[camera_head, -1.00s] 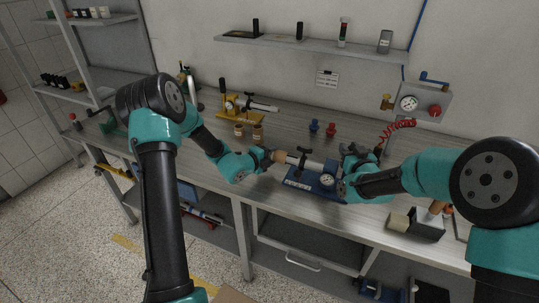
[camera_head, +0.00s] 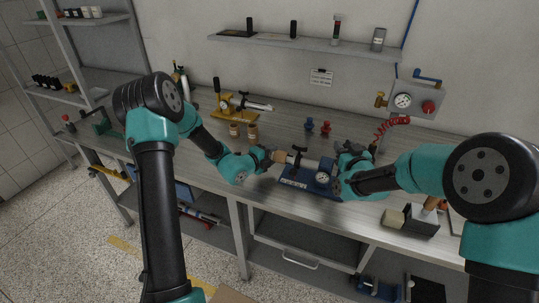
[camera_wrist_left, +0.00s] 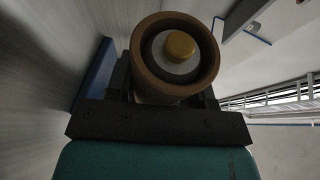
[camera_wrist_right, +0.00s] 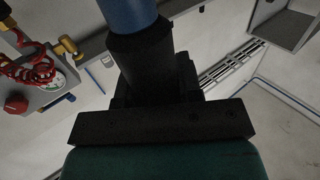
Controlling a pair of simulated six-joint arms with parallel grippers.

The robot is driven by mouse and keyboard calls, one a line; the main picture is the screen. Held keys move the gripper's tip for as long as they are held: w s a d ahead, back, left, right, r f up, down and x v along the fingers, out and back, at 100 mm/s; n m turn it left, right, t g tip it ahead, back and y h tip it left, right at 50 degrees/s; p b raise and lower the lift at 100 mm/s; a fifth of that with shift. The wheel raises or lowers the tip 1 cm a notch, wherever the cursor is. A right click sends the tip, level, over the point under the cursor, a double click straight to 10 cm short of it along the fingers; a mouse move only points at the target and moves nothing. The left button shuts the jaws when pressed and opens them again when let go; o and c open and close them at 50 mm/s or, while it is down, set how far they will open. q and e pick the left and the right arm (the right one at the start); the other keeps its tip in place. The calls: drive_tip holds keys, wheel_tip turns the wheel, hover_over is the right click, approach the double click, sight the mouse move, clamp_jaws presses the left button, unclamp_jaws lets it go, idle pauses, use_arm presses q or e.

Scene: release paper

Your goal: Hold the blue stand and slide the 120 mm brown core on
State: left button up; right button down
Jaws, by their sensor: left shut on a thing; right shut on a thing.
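The blue stand (camera_head: 300,184) sits on the bench, with a white gauge, a black T-handle and a pale horizontal shaft (camera_head: 309,163) pointing left. My left gripper (camera_head: 272,157) is shut on the brown core (camera_head: 280,156) at the shaft's left end. In the left wrist view the core (camera_wrist_left: 143,62) is a ring around a pale, tan-capped end seen in its bore. How far it overlaps the shaft is unclear. My right gripper (camera_head: 338,162) is shut on the stand's right side. The right wrist view shows a blue cylinder (camera_wrist_right: 127,12) with a black collar at its jaws.
Blue and red small pieces (camera_head: 317,127) stand behind. A regulator panel (camera_head: 413,99) with a red coiled hose is at back right. A dark block (camera_head: 412,220) is right.

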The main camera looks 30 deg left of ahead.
sight(274, 159)
use_arm(q)
drive_tip(key=shift+w+d, duration=0.15)
drive_tip(key=shift+d, duration=0.65)
drive_tip(key=shift+w+d, duration=0.15)
drive_tip(key=shift+d, duration=0.6)
drive_tip(key=o, duration=1.1)
drive_tip(key=shift+c, duration=0.2)
drive_tip(key=v, duration=1.2)
drive_tip(key=shift+a, duration=0.1)
use_arm(e)
drive_tip(key=c, duration=0.7)
unclamp_jaws()
